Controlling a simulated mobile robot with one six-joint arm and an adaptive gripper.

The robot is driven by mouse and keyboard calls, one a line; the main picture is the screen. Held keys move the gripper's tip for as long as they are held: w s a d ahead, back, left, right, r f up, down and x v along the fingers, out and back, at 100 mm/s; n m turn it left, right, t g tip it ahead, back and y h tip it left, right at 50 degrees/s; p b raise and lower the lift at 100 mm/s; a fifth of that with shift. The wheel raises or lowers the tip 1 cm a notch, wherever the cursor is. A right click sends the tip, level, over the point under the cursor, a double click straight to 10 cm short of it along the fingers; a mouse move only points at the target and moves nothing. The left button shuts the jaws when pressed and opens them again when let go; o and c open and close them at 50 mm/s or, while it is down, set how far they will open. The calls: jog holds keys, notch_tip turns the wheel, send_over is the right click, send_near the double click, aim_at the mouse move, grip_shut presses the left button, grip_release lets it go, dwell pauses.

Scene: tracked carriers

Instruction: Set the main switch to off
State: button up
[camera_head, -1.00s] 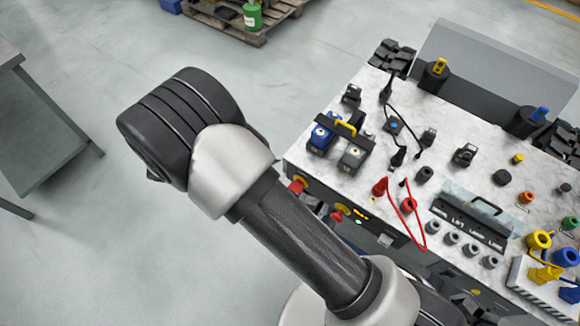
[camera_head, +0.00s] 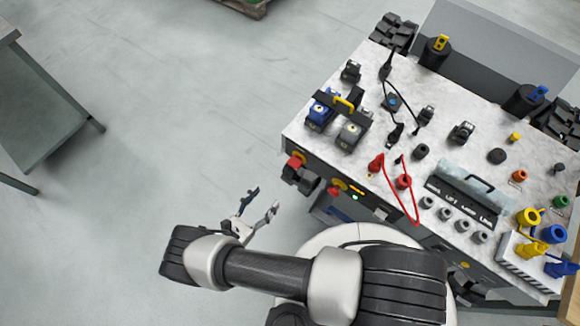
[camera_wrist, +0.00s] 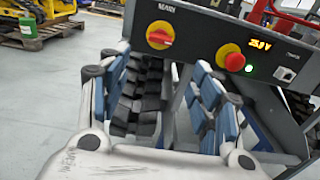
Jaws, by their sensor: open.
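The main switch (camera_wrist: 160,38) is a red knob on a round yellow plate, under the label MAIN on the dark front panel in the wrist view. Its red handle looks roughly level. In the head view the switch (camera_head: 296,161) is at the left end of the carrier's front face. My gripper (camera_head: 262,202) is open and empty, to the lower left of the switch and apart from it. In the wrist view my two blue-padded fingers (camera_wrist: 160,95) are spread wide, with the switch beyond and above the gap between them.
A red push button (camera_wrist: 235,62) on yellow, a lit display (camera_wrist: 260,45) and a green light (camera_wrist: 249,69) are right of the switch. A black track (camera_wrist: 145,90) runs below the panel. The carrier's top (camera_head: 455,135) is crowded. Open floor (camera_head: 180,120) lies to the left.

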aim_at(295, 163)
jog(key=x, duration=1.4)
jog(key=shift+w+d, duration=0.2)
jog(key=shift+c, duration=0.4)
jog(key=c, duration=1)
